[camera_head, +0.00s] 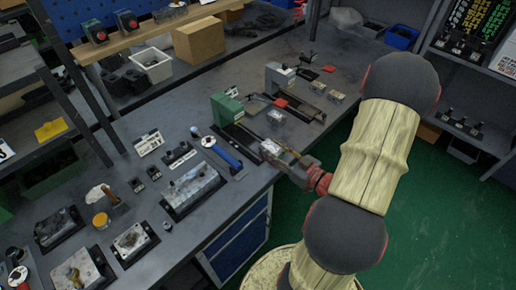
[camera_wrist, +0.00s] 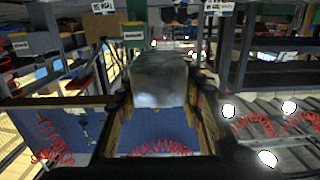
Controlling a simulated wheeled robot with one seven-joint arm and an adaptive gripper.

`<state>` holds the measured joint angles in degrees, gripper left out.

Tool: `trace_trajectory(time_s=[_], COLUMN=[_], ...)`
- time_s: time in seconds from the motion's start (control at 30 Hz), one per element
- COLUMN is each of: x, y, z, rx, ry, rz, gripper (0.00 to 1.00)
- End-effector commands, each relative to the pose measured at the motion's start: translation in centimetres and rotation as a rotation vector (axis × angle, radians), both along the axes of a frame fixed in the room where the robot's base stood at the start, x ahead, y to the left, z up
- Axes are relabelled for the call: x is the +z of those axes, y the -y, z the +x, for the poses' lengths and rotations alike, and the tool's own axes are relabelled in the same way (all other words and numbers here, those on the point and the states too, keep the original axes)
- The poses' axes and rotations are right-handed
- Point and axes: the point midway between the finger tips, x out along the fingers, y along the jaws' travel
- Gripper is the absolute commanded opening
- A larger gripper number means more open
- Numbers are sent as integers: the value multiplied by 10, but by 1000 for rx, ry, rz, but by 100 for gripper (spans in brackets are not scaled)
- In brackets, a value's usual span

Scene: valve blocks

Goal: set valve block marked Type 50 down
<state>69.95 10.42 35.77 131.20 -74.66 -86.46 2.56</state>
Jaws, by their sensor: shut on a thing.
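My gripper (camera_head: 277,157) reaches over the right edge of the grey workbench (camera_head: 186,133), next to the green vise-like fixture (camera_head: 226,107). It is shut on a small pale grey metal block (camera_head: 270,147). In the wrist view the block (camera_wrist: 160,78) sits between the two fingers of my gripper (camera_wrist: 160,105), its near face toward the camera. No Type 50 marking can be read on it. I cannot tell whether its underside touches the bench or fixture. Similar small blocks lie farther back: one (camera_head: 276,117) between the fixtures, others (camera_head: 318,87) beyond the grey fixture.
A grey fixture (camera_head: 280,77) stands behind the green one. More blocks and a yellow-topped jar (camera_head: 101,221) crowd the front left. Bare bench shows at the back centre.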

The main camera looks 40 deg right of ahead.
Motion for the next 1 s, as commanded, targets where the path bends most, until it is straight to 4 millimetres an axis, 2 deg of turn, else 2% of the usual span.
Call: trace_trajectory(time_s=[0.27, 0.37, 0.7, 0.8, 1.0], x=[-3, -11, -45, -65, -86], y=[2, 8, 39, 45, 55], z=[6, 20, 87, 99, 117], rx=[2, 4, 3, 1, -1], ry=[1, 1, 1, 0, 1], rz=[-2, -4, -3, 0, -2], gripper=[0, 0, 0, 0, 0])
